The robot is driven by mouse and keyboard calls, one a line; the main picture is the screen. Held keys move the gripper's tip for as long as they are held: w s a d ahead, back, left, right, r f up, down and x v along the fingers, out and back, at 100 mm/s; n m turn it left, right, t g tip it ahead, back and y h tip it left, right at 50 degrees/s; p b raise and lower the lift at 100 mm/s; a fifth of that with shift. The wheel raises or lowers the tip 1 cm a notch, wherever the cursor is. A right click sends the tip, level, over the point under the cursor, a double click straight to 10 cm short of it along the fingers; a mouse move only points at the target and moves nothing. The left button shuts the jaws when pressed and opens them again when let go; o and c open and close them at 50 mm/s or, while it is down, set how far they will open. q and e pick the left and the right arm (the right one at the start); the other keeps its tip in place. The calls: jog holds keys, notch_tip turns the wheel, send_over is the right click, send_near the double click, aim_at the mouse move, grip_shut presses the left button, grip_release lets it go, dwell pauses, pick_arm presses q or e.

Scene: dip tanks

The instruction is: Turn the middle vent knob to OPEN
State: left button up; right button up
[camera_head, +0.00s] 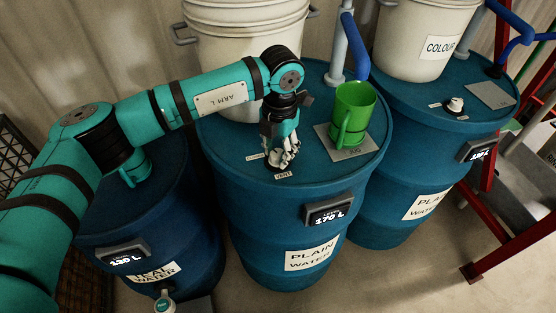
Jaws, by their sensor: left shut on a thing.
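The middle blue barrel (262,215) carries a label reading PLAIN WATER and a 170 L display. My left gripper (282,162) points down at the front of its lid, just behind the VENT label (284,175). It is shut on the middle vent knob, which its fingers almost wholly hide, so I cannot tell which way the knob points. A small pale label (254,156) lies left of the fingers, too small to read. The right barrel's white vent knob (455,104) stands uncovered on its lid. My right gripper is not in view.
A green mug (352,115) stands on a grey plate right of my left gripper. A white bucket (225,50) sits behind it on the same lid. A grey and blue pipe (339,50) rises behind the mug. Red ladder rails (520,240) stand at the right.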

aim_at(277, 154)
pick_arm(q)
jog(key=m+b, duration=0.6)
jog(key=b, duration=0.1)
jog(key=shift+f, duration=0.15)
jog(key=m+b, duration=0.2)
jog(key=m, duration=0.2)
jog(key=shift+b, duration=0.4)
jog(key=shift+r+m+b, duration=0.2)
jog(key=shift+m+b, duration=0.5)
jog(key=shift+m, duration=0.9)
jog(key=shift+h, duration=0.3)
jog(key=o, duration=1.2)
jog(key=shift+c, duration=0.2)
notch_tip(277, 154, up, 12)
jog(key=shift+s, duration=0.2)
